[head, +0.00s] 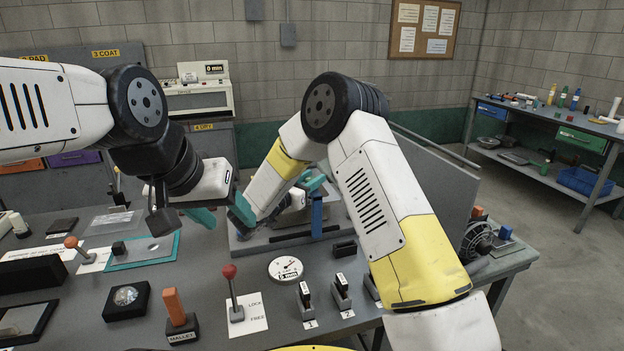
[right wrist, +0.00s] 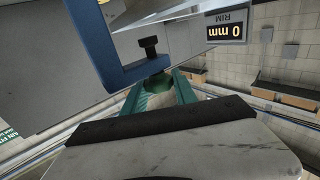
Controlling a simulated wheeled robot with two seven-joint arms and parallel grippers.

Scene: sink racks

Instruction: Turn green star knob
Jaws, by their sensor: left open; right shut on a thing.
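The green star knob (right wrist: 156,84) shows in the right wrist view, partly hidden between the teal fingers of my right gripper (right wrist: 158,92). The fingers are shut on it, just below a blue frame (right wrist: 103,50) with a dark screw. In the head view my right gripper (head: 313,184) is at the blue frame (head: 317,214) on the grey fixture, and the knob cannot be made out there. My left gripper (head: 222,213) is open and empty in the head view, above the bench to the left of the fixture.
A red-balled lever (head: 231,278) stands on a LOCK/FREE card. A round dial (head: 285,269), an orange-handled mallet (head: 175,310) and small numbered blocks (head: 307,300) are near the front. A teal-edged plate (head: 140,253) lies left. A grey panel stands behind my right arm.

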